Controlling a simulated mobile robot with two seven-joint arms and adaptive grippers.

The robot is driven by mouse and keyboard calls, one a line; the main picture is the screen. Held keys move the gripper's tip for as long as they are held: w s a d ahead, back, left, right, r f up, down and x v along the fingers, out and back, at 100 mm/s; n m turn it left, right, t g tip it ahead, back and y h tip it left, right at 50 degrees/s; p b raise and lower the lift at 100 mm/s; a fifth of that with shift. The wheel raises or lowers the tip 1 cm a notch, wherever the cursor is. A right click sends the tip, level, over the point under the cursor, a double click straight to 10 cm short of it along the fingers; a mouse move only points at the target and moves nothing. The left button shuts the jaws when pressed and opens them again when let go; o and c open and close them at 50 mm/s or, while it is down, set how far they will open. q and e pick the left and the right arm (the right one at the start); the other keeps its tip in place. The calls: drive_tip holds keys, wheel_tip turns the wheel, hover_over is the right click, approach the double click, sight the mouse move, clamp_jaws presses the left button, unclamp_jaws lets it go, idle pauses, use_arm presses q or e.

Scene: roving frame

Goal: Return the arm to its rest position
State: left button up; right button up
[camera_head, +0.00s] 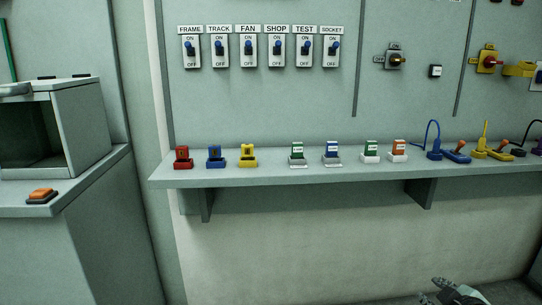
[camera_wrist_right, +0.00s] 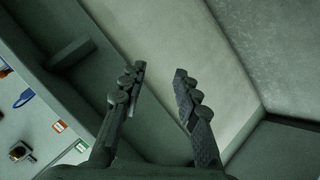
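My right gripper (camera_head: 455,290) shows at the bottom right of the head view, below the shelf and apart from it. In the right wrist view its two fingers (camera_wrist_right: 158,90) stand apart with nothing between them, so it is open and empty. My left gripper is in neither view.
A grey shelf (camera_head: 300,177) runs along the wall, carrying red, blue and yellow blocks, several small labelled blocks and blue and yellow devices. Labelled switches (camera_head: 247,50) line the panel above. Below the shelf is clear.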

drive_tip(key=s+a+f+m+g, duration=0.3)
drive_tip(key=s+a+f+g, duration=0.1)
drive_tip(key=s+f, duration=0.7)
drive_tip(key=s+a+f+m+g, duration=0.2)
drive_tip(key=s+a+f+g, duration=0.2)
drive_tip(key=s+f, duration=0.7)
drive_tip(key=s+a, duration=0.2)
drive_tip(key=s, duration=0.1)
drive_tip(key=shift+a+f+m+y, duration=0.15)
drive_tip(key=shift+f+m+y, duration=0.15)
drive_tip(key=shift+f+m, duration=0.1)
drive_tip(key=shift+w, duration=0.1)
